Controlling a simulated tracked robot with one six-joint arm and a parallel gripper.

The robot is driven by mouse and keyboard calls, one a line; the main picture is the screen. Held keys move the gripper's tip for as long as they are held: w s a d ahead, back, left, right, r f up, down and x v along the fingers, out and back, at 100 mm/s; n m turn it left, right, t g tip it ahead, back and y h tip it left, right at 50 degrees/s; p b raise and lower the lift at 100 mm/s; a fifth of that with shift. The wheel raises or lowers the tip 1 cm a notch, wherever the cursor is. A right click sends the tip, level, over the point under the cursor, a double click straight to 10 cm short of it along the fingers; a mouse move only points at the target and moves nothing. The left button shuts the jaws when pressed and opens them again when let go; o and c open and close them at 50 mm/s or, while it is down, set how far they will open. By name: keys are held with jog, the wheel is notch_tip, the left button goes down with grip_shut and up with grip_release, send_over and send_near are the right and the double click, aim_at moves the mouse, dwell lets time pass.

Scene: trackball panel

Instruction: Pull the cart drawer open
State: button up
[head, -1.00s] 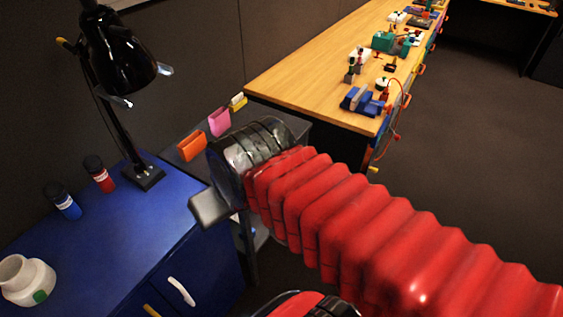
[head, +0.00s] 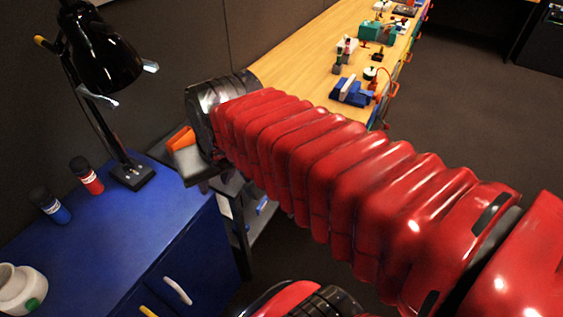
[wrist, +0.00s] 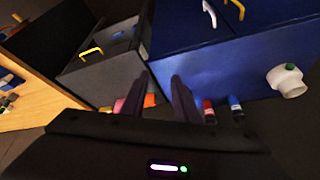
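My gripper (wrist: 158,88) shows in the wrist view with its two dark fingers apart and nothing between them. A dark grey cart (wrist: 105,76) with a yellow handle (wrist: 90,51) is left of the fingers there. The handle is apart from the fingers. In the head view the grey cart (head: 240,210) is mostly hidden behind my red arm, and its yellow handle is not visible. A blue cabinet (head: 200,245) stands left of it, with a white handle (head: 177,290) and a yellow handle (head: 148,311). I cannot tell whether the cart drawer is shut.
On the blue top stand a black lamp (head: 100,55), a red bottle (head: 86,177), a blue bottle (head: 50,206) and a white jar (head: 20,290). An orange bin (head: 181,139) is beside my gripper. A long wooden bench (head: 310,75) holds several items. Floor at right is clear.

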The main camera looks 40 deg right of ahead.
jog(key=w+d+f+m+g, duration=0.1)
jog(key=w+d+f+m, duration=0.2)
jog(key=w+d, duration=0.45)
jog(key=w+d+f+m+g, duration=0.1)
jog(key=w+d+f+m, duration=0.2)
jog(key=w+d, duration=0.5)
jog(key=w+d+f+m, duration=0.1)
jog(key=d+f+m, duration=0.2)
jog(key=d+f, duration=0.4)
jog(key=d+f+m+g+y, duration=0.1)
jog(key=d+f+m, duration=0.2)
jog(key=d+f, duration=0.5)
jog(key=d, duration=0.5)
jog(key=shift+w+d+f, duration=0.3)
jog(key=shift+w, duration=0.1)
jog(key=shift+f, duration=0.1)
notch_tip(320, 180, down, 13)
jog(key=w+a, duration=0.1)
jog(key=w, duration=0.1)
jog(key=shift+w+f, duration=0.2)
jog(key=shift+w, duration=0.05)
grip_shut()
